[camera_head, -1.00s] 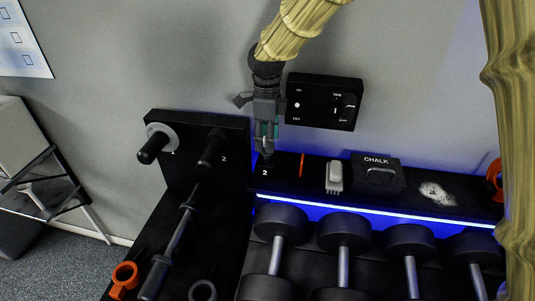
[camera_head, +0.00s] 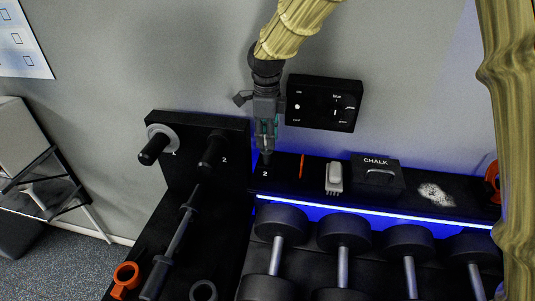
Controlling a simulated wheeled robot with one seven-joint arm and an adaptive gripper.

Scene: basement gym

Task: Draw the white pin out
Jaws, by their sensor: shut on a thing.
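My gripper (camera_head: 266,148) points down in front of the wall, over the left end of the black shelf (camera_head: 330,202), by the mark "2". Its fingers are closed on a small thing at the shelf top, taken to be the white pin. The fingers hide nearly all of it, and I cannot tell how deep it sits. An orange pin (camera_head: 302,165) stands upright in the shelf just to the right, apart from the gripper.
A black wall panel (camera_head: 322,103) is close to the right of my gripper. A white-grey brush (camera_head: 334,178) and a black chalk box (camera_head: 376,176) are on the shelf. Dumbbells (camera_head: 282,228) sit below. A black rack with pegs (camera_head: 213,148) stands at left.

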